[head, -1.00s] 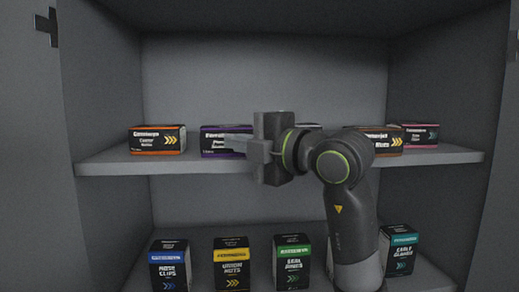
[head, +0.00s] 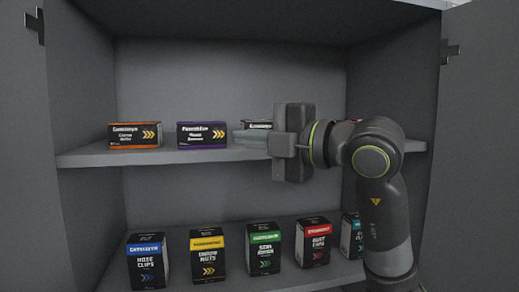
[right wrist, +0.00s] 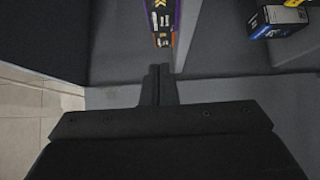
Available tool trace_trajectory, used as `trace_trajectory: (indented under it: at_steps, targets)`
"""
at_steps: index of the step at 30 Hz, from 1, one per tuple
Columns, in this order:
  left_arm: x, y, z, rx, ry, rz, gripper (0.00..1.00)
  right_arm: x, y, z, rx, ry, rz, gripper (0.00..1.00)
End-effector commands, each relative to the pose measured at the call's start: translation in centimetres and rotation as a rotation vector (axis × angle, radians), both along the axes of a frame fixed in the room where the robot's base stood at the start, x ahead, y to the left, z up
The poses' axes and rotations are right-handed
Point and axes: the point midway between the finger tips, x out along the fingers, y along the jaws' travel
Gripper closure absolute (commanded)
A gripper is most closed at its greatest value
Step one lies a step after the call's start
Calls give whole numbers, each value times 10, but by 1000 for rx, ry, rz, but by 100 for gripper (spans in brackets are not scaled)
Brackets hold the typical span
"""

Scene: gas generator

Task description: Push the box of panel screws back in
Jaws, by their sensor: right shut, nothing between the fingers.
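The purple-trimmed box (head: 203,135), which I take to be the panel screws although its small print is hard to read, stands upright on the upper shelf, second from the left. A purple-edged box also shows in the right wrist view (right wrist: 163,22), beyond my fingertips. My right gripper (head: 240,138) is shut and empty. In the head view its fingers point left, just right of the purple box with a small gap in the picture. In the right wrist view the shut fingers (right wrist: 160,70) end short of the box. My left gripper is not in view.
An orange-trimmed box (head: 135,135) stands left on the upper shelf (head: 95,157). Another box (head: 258,125) is partly hidden behind my right gripper. Several boxes, among them a blue one (head: 147,262) and a green one (head: 263,249), stand on the lower shelf. Cabinet walls flank both sides.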

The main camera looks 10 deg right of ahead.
Motion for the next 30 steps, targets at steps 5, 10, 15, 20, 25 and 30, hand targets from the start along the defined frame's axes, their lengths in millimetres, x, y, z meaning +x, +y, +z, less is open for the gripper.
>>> trace_trajectory:
  at_steps: [5, 10, 15, 20, 25, 30]
  targets:
    - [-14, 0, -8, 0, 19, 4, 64, -10, -11, -1, -1, -1, -3, 100]
    - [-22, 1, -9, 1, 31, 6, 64, -14, -14, 0, 1, 2, 0, 100]
    - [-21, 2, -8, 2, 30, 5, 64, -14, -14, 0, 1, 2, 0, 100]
    - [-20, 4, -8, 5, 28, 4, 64, -14, -12, -2, 1, 0, 9, 86]
    - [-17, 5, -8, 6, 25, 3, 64, -19, -1, -18, 19, -31, 111, 63]
    - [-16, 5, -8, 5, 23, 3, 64, -37, 14, -44, 114, -104, 303, 41]
